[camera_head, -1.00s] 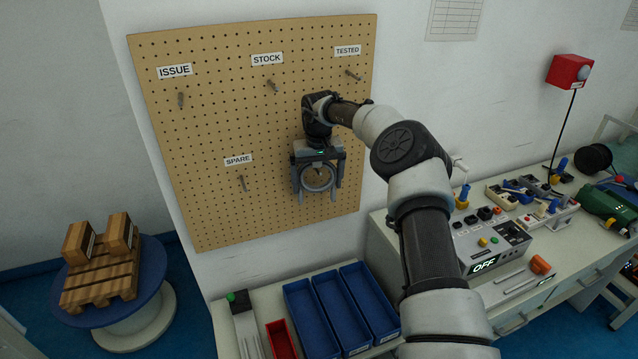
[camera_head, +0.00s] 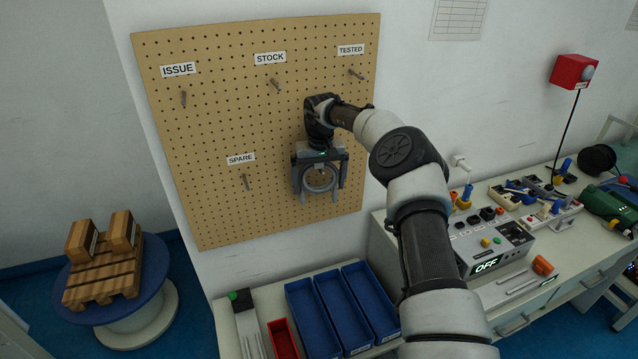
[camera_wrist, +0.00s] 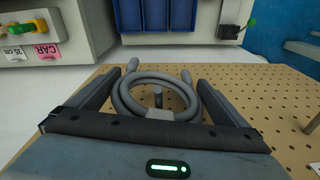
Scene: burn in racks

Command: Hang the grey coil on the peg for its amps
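The grey coil (camera_wrist: 121,98) is a ring with a pale band at the side near my palm. In the head view the coil (camera_head: 305,184) hangs in front of the pegboard's lower right. My gripper (camera_head: 320,184) points down there, one finger against each side of the coil, seemingly shut on it. In the wrist view a peg (camera_wrist: 157,92) shows inside the ring. The peg appears near its middle; I cannot tell whether the ring rests on it. Any label above this peg is hidden by my gripper. No amps marking is readable on the coil.
The pegboard (camera_head: 218,120) has bare pegs under ISSUE (camera_head: 183,98), STOCK (camera_head: 276,85), TESTED (camera_head: 357,74) and SPARE (camera_head: 246,183). Blue bins (camera_head: 313,318) and a red bin (camera_head: 282,338) stand on the bench below. A test unit reading OFF (camera_head: 487,265) is at the right.

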